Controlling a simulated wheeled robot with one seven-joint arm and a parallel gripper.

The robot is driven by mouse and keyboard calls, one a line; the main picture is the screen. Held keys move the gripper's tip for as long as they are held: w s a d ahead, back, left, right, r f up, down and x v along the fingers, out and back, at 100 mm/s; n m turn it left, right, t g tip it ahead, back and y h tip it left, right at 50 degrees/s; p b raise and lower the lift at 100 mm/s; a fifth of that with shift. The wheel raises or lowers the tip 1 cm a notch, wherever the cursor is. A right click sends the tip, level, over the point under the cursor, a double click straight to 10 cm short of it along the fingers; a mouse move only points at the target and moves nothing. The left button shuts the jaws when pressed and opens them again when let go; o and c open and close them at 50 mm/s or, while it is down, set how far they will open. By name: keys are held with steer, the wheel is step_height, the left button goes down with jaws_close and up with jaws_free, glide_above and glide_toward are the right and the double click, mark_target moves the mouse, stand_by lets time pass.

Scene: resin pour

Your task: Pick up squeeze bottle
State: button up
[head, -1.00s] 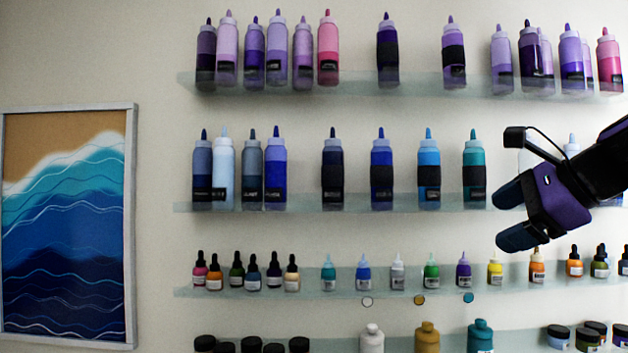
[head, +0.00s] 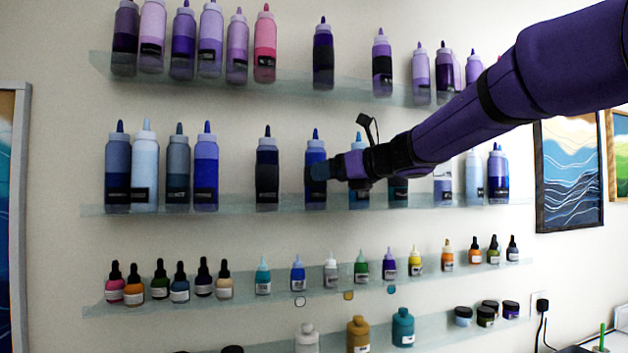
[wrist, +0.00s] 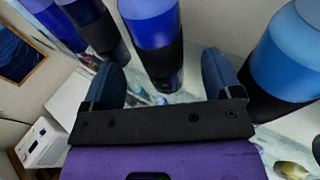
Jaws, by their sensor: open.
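Several squeeze bottles stand upright on the second shelf. My gripper (head: 322,172) is open at that row, in front of a dark blue bottle with a black band (head: 315,152) and partly covering it. In the wrist view this blue bottle (wrist: 150,28) appears between the two open fingers of my gripper (wrist: 160,72), with a gap on each side; I cannot tell how deep it sits between them. A lighter blue bottle (wrist: 290,50) stands close by the right finger there. In the head view it is partly hidden behind my wrist (head: 358,200).
A dark bottle (head: 267,165) stands left of the blue one, with wider free room between. Purple and pink bottles (head: 265,45) fill the shelf above. Small dropper bottles (head: 263,278) line the shelf below. The glass shelf edge (head: 235,207) runs beneath the row.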

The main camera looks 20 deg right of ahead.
mark_target(324, 158)
steer(key=x, duration=0.5)
steer(key=c, duration=1.1)
steer(key=shift+r, duration=0.1)
steer(key=shift+r, duration=0.5)
step_height(324, 158, up, 3)
steer(key=shift+s+f, duration=0.15)
steer(key=shift+f, duration=0.05)
steer(key=s+d, duration=0.1)
steer(key=s, duration=0.4)
steer(key=s+d, duration=0.1)
steer(key=s, duration=0.4)
steer(key=s+d+r, duration=0.1)
steer(key=s, duration=0.4)
steer(key=shift+s+d+r, duration=0.1)
steer(key=shift+s+d, duration=0.1)
